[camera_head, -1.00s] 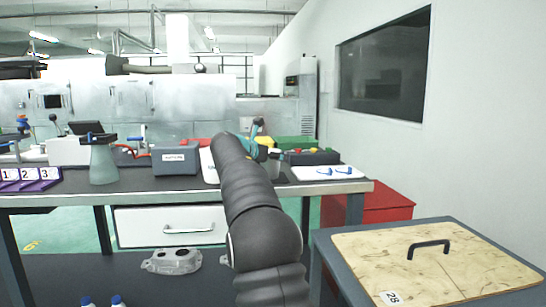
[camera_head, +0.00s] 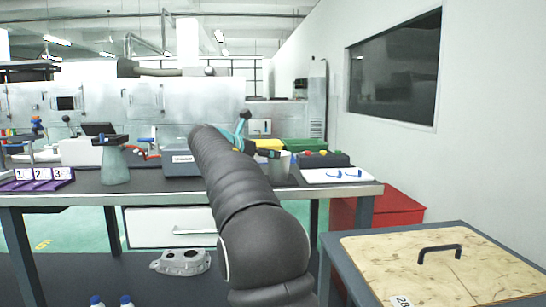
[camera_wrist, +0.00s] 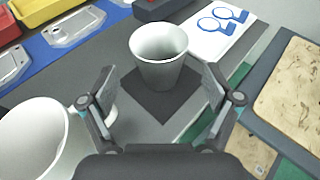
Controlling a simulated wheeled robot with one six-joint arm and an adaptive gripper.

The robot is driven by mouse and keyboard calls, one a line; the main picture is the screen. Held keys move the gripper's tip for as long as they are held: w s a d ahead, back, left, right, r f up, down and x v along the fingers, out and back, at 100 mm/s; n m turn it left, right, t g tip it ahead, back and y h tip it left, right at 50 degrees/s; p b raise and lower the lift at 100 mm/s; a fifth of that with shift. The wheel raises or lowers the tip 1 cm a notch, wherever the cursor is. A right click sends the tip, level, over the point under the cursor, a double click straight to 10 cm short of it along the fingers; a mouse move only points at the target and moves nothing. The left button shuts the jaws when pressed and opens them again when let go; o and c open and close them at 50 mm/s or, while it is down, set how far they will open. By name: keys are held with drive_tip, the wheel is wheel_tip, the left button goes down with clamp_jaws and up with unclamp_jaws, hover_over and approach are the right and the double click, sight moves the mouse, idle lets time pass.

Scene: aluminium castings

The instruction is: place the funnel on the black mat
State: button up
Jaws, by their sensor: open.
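A light grey tapered cup shape, which looks like the funnel (camera_wrist: 158,68), stands upright with its wide mouth up on the black mat (camera_wrist: 162,107) in the wrist view. It also shows on the bench in the head view (camera_head: 281,168), right of my arm. My gripper (camera_wrist: 157,88) is open, its two fingers spread to either side of the funnel in the picture. No finger appears to touch it. In the head view my arm hides much of the gripper and the mat.
A large white round vessel (camera_wrist: 35,140) is close at left in the wrist view. A white board with blue rings (camera_head: 335,175) lies right of the funnel. A wooden-topped table (camera_head: 440,265) is at front right.

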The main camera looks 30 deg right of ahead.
drive_tip(key=shift+v, duration=1.05)
drive_tip(key=s+a+f+m+y, duration=0.4)
drive_tip(key=s+a+f+m, duration=0.3)
drive_tip(key=s, duration=0.6)
drive_tip(key=s+a+f+m+y, duration=0.5)
drive_tip(key=s+a+f+m, duration=0.2)
drive_tip(key=s+a+f, duration=0.4)
drive_tip(key=s+a+f+m+y, duration=0.4)
drive_tip(key=s+a+f+m, duration=0.3)
drive_tip(key=s, duration=0.9)
wheel_tip(320, 180, down, 2)
drive_tip(key=shift+a+f+m+t+y, duration=0.1)
drive_tip(key=shift+a+m+t+y, duration=0.3)
drive_tip(key=shift+a, duration=0.6)
